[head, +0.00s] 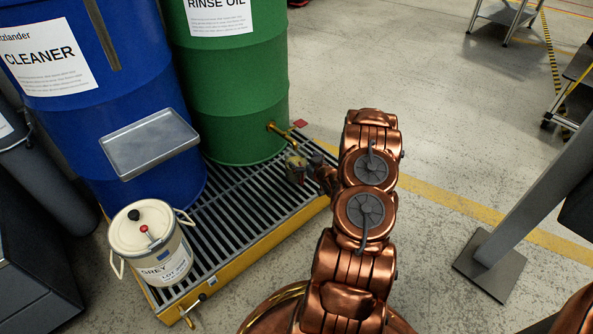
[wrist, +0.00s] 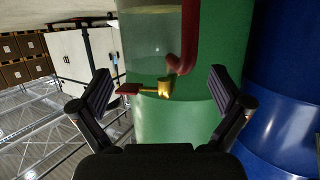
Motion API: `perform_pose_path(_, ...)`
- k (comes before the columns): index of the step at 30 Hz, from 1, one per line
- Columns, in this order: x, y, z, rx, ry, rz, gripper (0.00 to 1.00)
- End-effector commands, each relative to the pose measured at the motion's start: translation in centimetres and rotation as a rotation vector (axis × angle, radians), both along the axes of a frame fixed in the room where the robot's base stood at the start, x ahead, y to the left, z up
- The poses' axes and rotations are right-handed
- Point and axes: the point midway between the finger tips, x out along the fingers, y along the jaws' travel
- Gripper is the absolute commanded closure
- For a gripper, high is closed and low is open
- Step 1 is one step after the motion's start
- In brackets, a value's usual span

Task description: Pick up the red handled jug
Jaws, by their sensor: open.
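The jug (wrist: 150,42) shows in the upper middle of the wrist view, a clear body with a yellowish far end. Its thick red handle (wrist: 187,45) curves along its right side. My gripper (wrist: 160,75) is open, its two dark fingers spread wide to the left and right of the picture. The jug lies ahead between the finger directions, and no finger visibly touches it. In the head view my copper arm reaches toward the green drum's tap, and the small shapes at its end are too small to tell apart clearly.
A brass tap (head: 278,132) with a red lever (wrist: 127,89) sticks out of the green drum (head: 235,90). A blue drum (head: 95,110) with a grey tray (head: 150,143) and a cream pail (head: 150,245) stand left on the grated pallet (head: 225,235). Open floor lies right.

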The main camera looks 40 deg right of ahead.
Motion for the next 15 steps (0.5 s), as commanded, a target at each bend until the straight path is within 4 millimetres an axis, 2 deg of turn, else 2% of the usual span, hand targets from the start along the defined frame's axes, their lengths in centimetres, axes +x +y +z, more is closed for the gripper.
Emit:
perform_pose_path(4,1.9,-0.4,-0.7,-0.003,-0.004,0.001,0.0)
perform_pose_path(12,2.3,-0.5,-0.6,0.001,-0.002,0.0,0.0)
perform_pose_path(15,2.3,-0.5,-0.6,0.001,-0.002,0.0,0.1)
